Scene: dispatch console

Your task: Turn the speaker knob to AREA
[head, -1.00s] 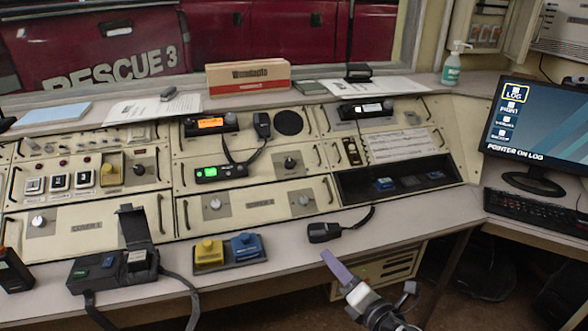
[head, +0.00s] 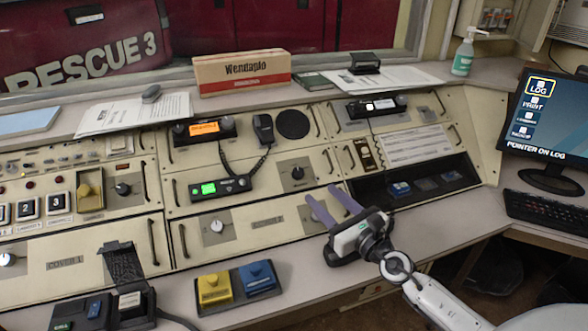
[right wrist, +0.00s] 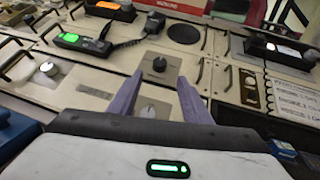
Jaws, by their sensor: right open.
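A black knob (head: 297,173) sits on a grey plate in the middle panel, below and right of the round black speaker (head: 292,124). It is the likely speaker knob, but its label is too small to read. In the right wrist view the knob (right wrist: 159,64) lies ahead, between the lines of the two fingers. My right gripper (head: 322,193) is open, with purple fingers pointing towards the knob. Its tips look apart from the knob, with nothing between them. My left gripper is not in view.
A silver knob (head: 217,225) is on the lower cover panel; another (right wrist: 147,111) shows between my fingers. A radio with a green screen (head: 209,188) and a coiled-cord microphone (head: 263,130) are left of the black knob. A dark recessed tray (head: 440,166) is at right.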

